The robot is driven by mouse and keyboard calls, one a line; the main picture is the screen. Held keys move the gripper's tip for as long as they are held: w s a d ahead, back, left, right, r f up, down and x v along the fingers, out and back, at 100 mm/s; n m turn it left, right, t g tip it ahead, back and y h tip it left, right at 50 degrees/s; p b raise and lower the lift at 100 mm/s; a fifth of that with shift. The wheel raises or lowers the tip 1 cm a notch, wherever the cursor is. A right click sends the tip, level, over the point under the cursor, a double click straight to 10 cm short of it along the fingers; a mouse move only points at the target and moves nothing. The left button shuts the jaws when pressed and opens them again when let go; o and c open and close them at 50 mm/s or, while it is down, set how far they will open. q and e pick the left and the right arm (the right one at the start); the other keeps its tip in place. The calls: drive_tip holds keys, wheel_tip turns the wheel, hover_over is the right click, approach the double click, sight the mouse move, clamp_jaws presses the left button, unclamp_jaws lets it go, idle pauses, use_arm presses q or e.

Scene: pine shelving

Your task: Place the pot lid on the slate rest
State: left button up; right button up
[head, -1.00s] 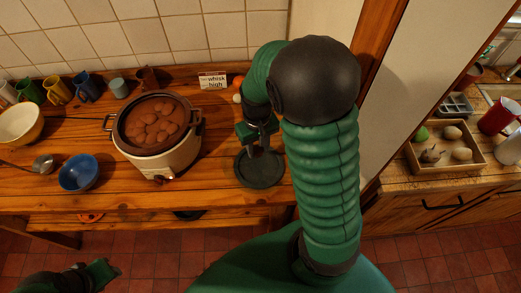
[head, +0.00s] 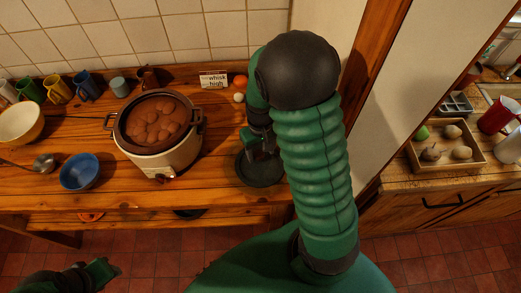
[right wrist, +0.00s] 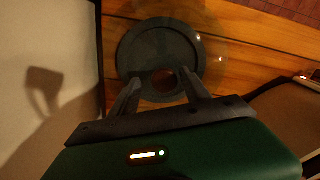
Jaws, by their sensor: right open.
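The slate rest (head: 247,178) is a dark round disc on the wooden counter, partly hidden by my right arm. It also shows in the right wrist view (right wrist: 130,48). A faint clear round outline, which looks like the glass pot lid (right wrist: 216,52), overlaps the disc and reaches past its right edge. A round knob-like spot (right wrist: 164,79) lies between the fingers. I cannot tell how flat the lid sits. My right gripper (head: 264,152) is over the disc; its fingers (right wrist: 162,88) are apart, one each side of the spot. My left gripper (head: 105,268) is low at the left, its jaws unclear.
A slow cooker (head: 165,155) full of brown lumps stands uncovered left of the disc. A blue bowl (head: 79,172), a ladle (head: 43,163) and several mugs (head: 87,86) are further left. A label card (head: 213,80) stands behind; a wall panel (head: 370,90) is close on the right.

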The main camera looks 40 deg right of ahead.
sight(260, 153)
drive_tip(key=shift+a+r, duration=0.3)
wheel_tip(260, 153, up, 11)
drive_tip(key=s+a+f+n+t, duration=0.1)
drive_tip(key=a+f, duration=0.1)
drive_tip(key=a, duration=0.4)
drive_tip(key=s+a+f+n+t, duration=0.1)
drive_tip(key=a+f+n, duration=0.1)
drive_tip(key=a, duration=0.4)
drive_tip(key=shift+s+a+f+t, duration=0.15)
drive_tip(key=shift+a+f+t, duration=0.2)
drive_tip(key=shift+f, duration=0.5)
drive_tip(key=shift+a+r, duration=0.1)
drive_tip(key=shift+a, duration=0.25)
